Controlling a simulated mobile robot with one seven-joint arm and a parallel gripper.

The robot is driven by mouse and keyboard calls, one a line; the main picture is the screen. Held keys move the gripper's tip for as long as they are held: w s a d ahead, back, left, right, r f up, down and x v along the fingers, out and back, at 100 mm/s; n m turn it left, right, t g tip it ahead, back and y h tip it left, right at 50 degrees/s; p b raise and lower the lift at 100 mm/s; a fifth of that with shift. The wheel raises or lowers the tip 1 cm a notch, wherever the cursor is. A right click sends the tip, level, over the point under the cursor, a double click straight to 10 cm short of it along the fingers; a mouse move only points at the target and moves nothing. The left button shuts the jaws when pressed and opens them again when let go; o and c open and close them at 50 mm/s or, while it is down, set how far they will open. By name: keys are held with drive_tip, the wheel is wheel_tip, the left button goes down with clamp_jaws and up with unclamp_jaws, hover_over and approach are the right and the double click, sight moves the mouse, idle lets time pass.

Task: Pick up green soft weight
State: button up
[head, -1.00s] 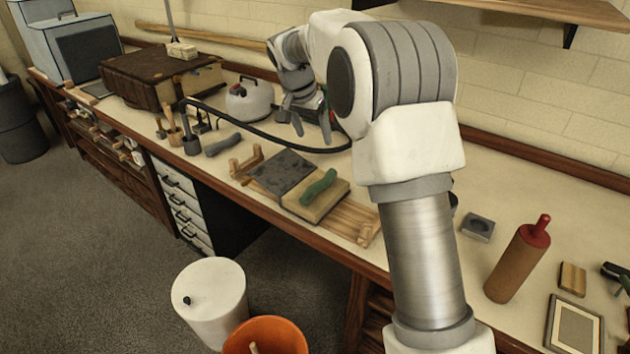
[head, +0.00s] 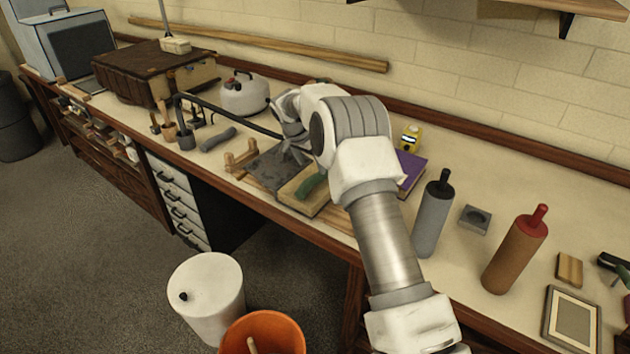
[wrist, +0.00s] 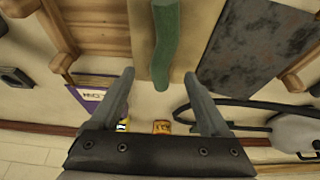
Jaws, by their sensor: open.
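The green soft weight (head: 312,186) is a slightly bent green roll lying on a pale tan block (head: 292,190) on the workbench. My arm hides part of it in the head view. In the wrist view the green soft weight (wrist: 166,40) runs down from the top edge, and its rounded end shows between the fingertips. In the wrist view my gripper (wrist: 159,76) is open with nothing held. I cannot tell how high the fingertips are above the weight.
A dark grey slab (head: 262,166) adjoins the tan block, with wooden supports (head: 238,160) around them. A purple book (head: 411,170), a yellow object (head: 410,137) and a grey bottle (head: 432,215) stand right of my arm. A white kettle (head: 244,95) and black hose are behind.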

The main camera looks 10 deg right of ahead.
sight(314, 176)
drive_tip(key=shift+a+x, duration=0.1)
drive_tip(key=shift+x, duration=1.55)
drive_tip(key=shift+a+x, duration=0.15)
drive_tip(key=shift+x, duration=1.45)
drive_tip(key=shift+c, duration=0.2)
clamp_jaws()
drive_tip(key=shift+w, duration=0.1)
